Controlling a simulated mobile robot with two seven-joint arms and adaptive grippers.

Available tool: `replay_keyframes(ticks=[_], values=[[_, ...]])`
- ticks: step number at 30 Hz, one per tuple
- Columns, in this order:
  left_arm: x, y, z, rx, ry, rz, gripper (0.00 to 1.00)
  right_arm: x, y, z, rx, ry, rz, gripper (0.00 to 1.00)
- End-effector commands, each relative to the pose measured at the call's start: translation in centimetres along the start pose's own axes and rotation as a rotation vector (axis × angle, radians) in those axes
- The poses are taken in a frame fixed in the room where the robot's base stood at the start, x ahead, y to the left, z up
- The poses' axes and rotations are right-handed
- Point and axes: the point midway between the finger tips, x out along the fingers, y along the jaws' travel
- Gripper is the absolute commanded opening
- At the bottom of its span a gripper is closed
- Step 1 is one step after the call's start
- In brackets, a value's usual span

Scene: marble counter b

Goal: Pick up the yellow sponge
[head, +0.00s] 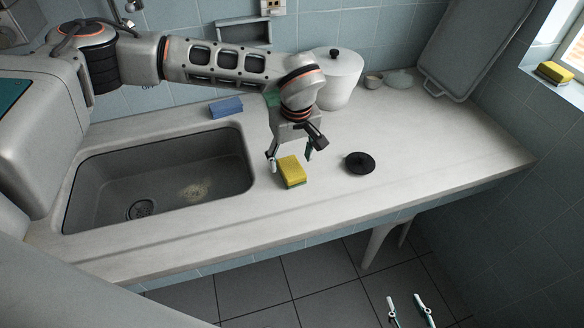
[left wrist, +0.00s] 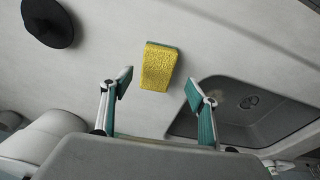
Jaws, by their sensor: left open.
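A yellow sponge (head: 293,173) with a green layer lies on the counter, just right of the sink. It also shows in the left wrist view (left wrist: 158,68), ahead of and between the fingertips. My left gripper (head: 291,156) is open and empty above the counter, close behind the sponge in the head view, with its fingers spread wider than the sponge. The left wrist view also shows its two spread fingers (left wrist: 160,82). My right gripper (head: 404,299) is open and empty at the bottom of the head view, over the floor.
The sink (head: 155,180) opens left of the sponge. A black lid (head: 360,163) lies to its right. A blue sponge (head: 226,107) lies behind the sink. A white pot (head: 340,80) stands at the back. Another yellow sponge (head: 555,72) rests on the window sill.

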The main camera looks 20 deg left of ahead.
Motion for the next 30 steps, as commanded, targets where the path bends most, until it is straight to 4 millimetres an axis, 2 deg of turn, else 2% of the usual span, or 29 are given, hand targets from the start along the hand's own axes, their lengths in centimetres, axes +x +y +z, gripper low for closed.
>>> replay_keyframes(ticks=[4,12,30], values=[[1.7,0.1,-0.1,-0.001,-0.003,-0.002,0.60,-0.2,-0.1,0.0,0.000,-0.006,-0.002,0.40],[5.0,0.4,-0.2,0.000,-0.003,0.000,0.60,-0.2,0.3,-1.2,-0.002,0.010,0.002,0.40],[5.5,0.4,-0.2,0.000,-0.001,0.000,0.60,-0.2,0.3,-1.2,-0.002,0.011,0.003,0.40]])
